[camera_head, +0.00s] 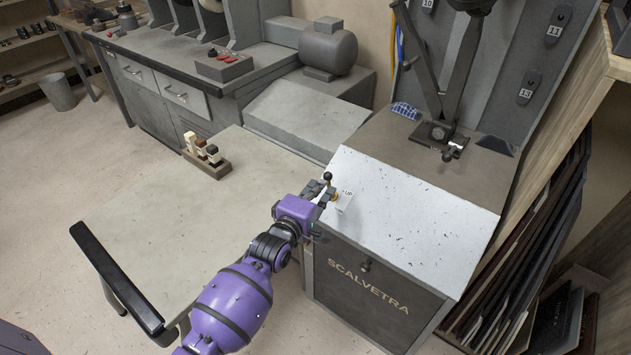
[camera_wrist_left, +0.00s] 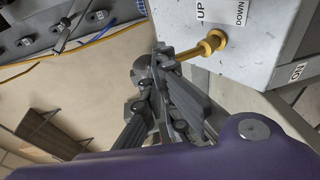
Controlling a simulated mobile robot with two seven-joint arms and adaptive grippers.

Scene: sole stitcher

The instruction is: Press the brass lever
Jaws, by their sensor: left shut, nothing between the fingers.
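The brass lever (camera_wrist_left: 190,53) sticks out from the side of the pale grey cabinet. Its round brass base (camera_wrist_left: 213,41) shows beside an UP label (camera_wrist_left: 202,12) and a DOWN label (camera_wrist_left: 240,12). In the head view the lever's brass part (camera_head: 334,196) is small and partly covered by my gripper. My left gripper (camera_head: 323,191) is shut and empty at the lever. In the left wrist view its fingertips (camera_wrist_left: 163,52) overlap the lever's outer end; I cannot tell whether they touch it. My right gripper is not in view.
The SCALVETRA machine (camera_head: 375,290) with its sloped white top stands right of my arm. A flat grey table (camera_head: 160,210) lies to the left, bearing a small wooden block holder (camera_head: 207,160). Dark panels (camera_head: 530,250) lean in a rack at right. Open floor shows at far left.

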